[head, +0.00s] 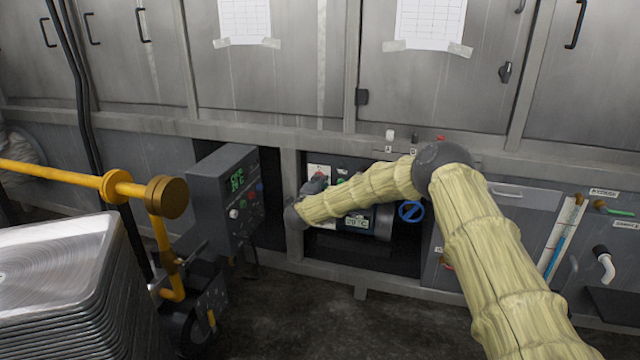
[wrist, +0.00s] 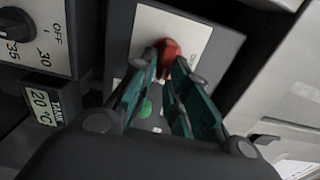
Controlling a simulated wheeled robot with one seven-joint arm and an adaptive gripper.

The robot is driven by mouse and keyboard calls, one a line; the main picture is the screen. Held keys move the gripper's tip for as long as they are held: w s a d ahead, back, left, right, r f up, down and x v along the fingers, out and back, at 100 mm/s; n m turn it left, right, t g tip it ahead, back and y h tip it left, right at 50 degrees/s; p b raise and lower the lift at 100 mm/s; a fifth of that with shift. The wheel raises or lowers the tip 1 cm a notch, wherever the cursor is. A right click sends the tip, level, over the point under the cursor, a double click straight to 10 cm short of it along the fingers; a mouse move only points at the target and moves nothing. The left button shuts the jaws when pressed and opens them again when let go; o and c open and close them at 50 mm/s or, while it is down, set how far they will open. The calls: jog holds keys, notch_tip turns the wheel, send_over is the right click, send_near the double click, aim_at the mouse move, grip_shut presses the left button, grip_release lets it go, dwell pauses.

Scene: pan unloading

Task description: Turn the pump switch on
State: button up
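In the wrist view a red switch knob (wrist: 171,54) stands out from a white plate (wrist: 150,28) on a dark panel. A green spot (wrist: 146,108) shows below it, between my fingers. My gripper (wrist: 167,66) points straight at the panel. Its teal-padded fingertips are drawn close together, one on each side of the red knob, and seem to touch it. In the head view my gripper (head: 316,186) is a small dark shape in front of the white plate (head: 318,171) in the low recess. The knob is hidden there by my wrist.
Left of the plate in the wrist view are a black dial (wrist: 14,27) and a temperature display (wrist: 42,102). In the head view a grey control box (head: 226,195), a yellow pipe (head: 75,176) and stacked metal trays (head: 60,268) stand left. A blue valve wheel (head: 411,211) is right of my wrist.

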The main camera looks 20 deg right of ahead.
jog(key=shift+o, duration=1.2)
jog(key=shift+d+f, duration=0.1)
jog(key=shift+a, duration=0.2)
jog(key=v, duration=1.2)
